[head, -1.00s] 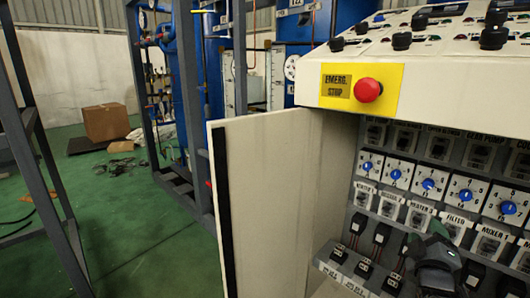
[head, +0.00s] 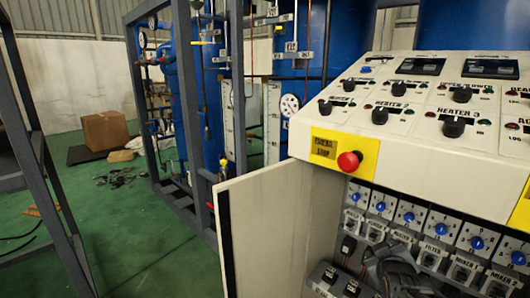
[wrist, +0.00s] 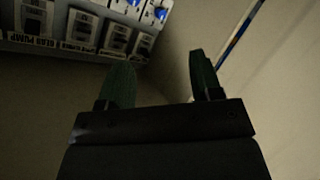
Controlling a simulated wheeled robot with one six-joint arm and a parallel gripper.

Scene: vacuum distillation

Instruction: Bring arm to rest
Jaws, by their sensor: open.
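My gripper (wrist: 160,78) is open in the wrist view, with two dark green fingers apart and nothing between them. In the head view my dark gripper and wrist (head: 395,268) show at the lower right, in front of the switch rows inside the open cabinet. The fingertips are hard to make out there. The control console (head: 440,150) has a sloped top with black knobs and a red emergency stop button (head: 349,161) on a yellow plate.
The open cabinet door (head: 270,235) stands left of the switches (head: 435,252). Switches also show in the wrist view (wrist: 115,35), beside a plain pale surface. Grey frame posts (head: 40,150), blue tanks (head: 195,90) and a cardboard box (head: 106,131) stand beyond. Green floor is open between them.

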